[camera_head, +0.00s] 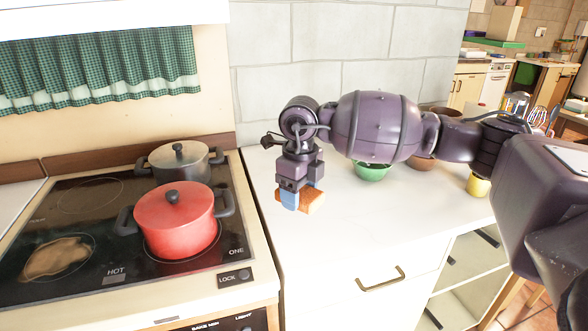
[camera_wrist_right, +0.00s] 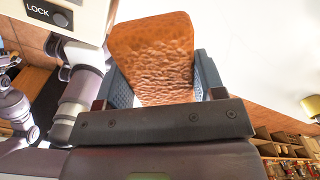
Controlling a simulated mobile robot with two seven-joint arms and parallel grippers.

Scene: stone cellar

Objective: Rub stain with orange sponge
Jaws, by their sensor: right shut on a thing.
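The orange sponge (camera_head: 312,202) is between the fingers of my right gripper (camera_head: 298,197), low over the white counter just right of the stove. I cannot tell whether the sponge touches the counter. In the right wrist view the sponge (camera_wrist_right: 155,55) fills the space between the two blue-grey fingers of the right gripper (camera_wrist_right: 160,80). The brown stain (camera_head: 56,258) lies on the black glass cooktop at its front left, left of the red pot. My left gripper is not in view.
A red pot (camera_head: 174,222) and a grey pot (camera_head: 179,161) stand on the stove's right side (camera_head: 245,235). On the white counter (camera_head: 345,240), a green bowl (camera_head: 371,173) and a yellow cup (camera_head: 478,186) stand beneath or near my right arm. The counter's front middle is clear.

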